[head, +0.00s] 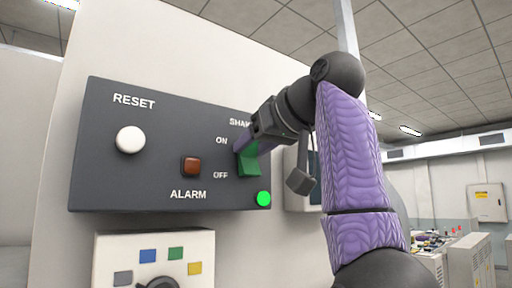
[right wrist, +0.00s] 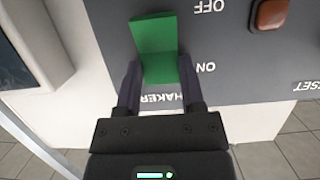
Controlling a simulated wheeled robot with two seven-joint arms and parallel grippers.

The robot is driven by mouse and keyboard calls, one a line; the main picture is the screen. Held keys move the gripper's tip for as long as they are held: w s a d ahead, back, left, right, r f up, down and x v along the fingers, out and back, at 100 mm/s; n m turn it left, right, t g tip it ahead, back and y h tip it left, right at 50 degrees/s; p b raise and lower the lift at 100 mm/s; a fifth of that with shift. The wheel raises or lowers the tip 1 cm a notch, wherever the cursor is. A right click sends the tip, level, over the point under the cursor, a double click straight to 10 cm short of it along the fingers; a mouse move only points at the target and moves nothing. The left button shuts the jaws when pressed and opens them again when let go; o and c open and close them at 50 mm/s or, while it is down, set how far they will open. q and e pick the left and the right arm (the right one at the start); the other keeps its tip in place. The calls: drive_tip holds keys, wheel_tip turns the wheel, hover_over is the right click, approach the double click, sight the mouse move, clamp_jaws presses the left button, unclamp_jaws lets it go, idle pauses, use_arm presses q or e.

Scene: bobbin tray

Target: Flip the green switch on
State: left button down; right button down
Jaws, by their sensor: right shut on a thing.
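The green switch (head: 248,162) is a rocker at the right end of the dark grey panel, beside the ON and OFF labels. My right gripper (head: 247,147) reaches it from the right, at the ON end. In the right wrist view the green switch (right wrist: 155,38) shows upside down, with its larger face towards OFF. The fingers of my right gripper (right wrist: 159,78) lie on either side of its ON end, shut on it. The round lamp (head: 264,198) below the switch is bright green. My left gripper is not in view.
The panel (head: 100,170) also carries a white RESET button (head: 130,139) and a red-brown square ALARM button (head: 191,166). A white box (head: 205,245) with coloured squares and a dark knob sits below. A grey-framed box is behind my right arm.

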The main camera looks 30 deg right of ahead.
drive_tip(key=shift+r, duration=0.2)
drive_tip(key=shift+c, duration=1)
unclamp_jaws()
drive_tip(key=shift+s, duration=0.15)
drive_tip(key=b+v, duration=0.1)
drive_tip(key=v, duration=0.8)
drive_tip(key=shift+s+r, duration=0.25)
drive_tip(key=shift+s, duration=0.05)
